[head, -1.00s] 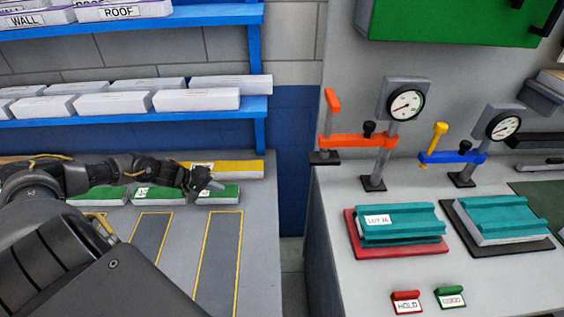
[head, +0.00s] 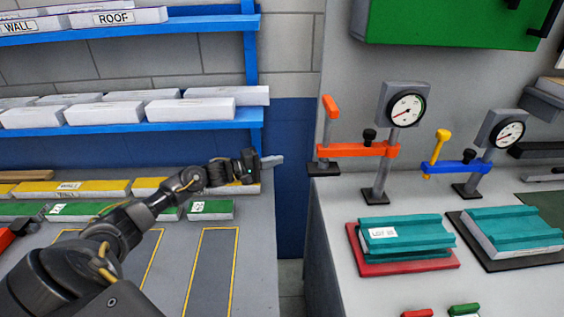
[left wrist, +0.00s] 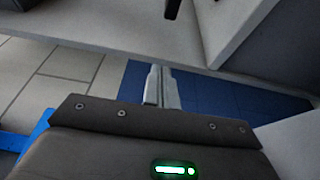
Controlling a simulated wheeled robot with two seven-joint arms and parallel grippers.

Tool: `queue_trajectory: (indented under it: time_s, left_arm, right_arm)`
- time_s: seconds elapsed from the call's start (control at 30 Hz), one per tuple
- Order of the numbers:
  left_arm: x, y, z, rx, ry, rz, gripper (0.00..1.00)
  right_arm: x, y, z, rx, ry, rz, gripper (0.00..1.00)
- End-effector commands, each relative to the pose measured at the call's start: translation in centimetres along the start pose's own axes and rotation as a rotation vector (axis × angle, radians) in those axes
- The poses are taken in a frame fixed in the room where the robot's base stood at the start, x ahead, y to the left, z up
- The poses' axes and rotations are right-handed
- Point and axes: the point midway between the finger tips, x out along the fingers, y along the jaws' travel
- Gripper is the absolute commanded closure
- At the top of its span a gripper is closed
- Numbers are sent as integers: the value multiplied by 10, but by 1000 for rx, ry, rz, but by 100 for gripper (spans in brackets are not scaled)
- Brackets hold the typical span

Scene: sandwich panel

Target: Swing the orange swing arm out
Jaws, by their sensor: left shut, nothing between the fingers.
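The orange swing arm (head: 352,149) is a flat bar on a grey post with a round dial gauge (head: 405,108) on top. It points left from the post, with an upright orange handle (head: 331,107) at its left end and a black knob (head: 369,135) on it. My left gripper (head: 272,161) is shut and empty, to the left of the swing arm and apart from it, over the gap between the two benches. In the left wrist view its closed fingers (left wrist: 163,88) point toward a grey surface and a blue wall. My right gripper is not in view.
A blue swing arm (head: 455,167) with a yellow handle stands to the right. The blue shelf (head: 190,134) with white boxes is at the left.

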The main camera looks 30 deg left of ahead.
Motion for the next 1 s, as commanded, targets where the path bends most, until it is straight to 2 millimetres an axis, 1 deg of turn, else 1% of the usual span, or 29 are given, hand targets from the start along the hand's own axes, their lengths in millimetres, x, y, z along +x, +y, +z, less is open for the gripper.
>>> queue_trajectory:
  time_s: [0.07,0.3,0.47,0.5,0.6,0.7,0.87,1.0]
  left_arm:
    - [14,4,0,0,-1,3,100]
    - [63,4,0,0,-1,1,100]
    - [88,3,0,2,-1,1,100]
    - [82,4,8,2,-2,-4,100]
    - [78,3,20,0,-3,-4,100]
    - [74,2,29,2,-2,-4,100]
    - [71,1,37,2,-1,-2,100]
    - [71,0,38,2,0,-1,100]
  right_arm:
    - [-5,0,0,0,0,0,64]
    - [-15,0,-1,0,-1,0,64]
    - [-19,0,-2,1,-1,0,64]
    - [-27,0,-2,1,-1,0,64]
    - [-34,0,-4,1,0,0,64]
    - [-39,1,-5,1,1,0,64]
    - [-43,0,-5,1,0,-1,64]
    - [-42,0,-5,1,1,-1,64]
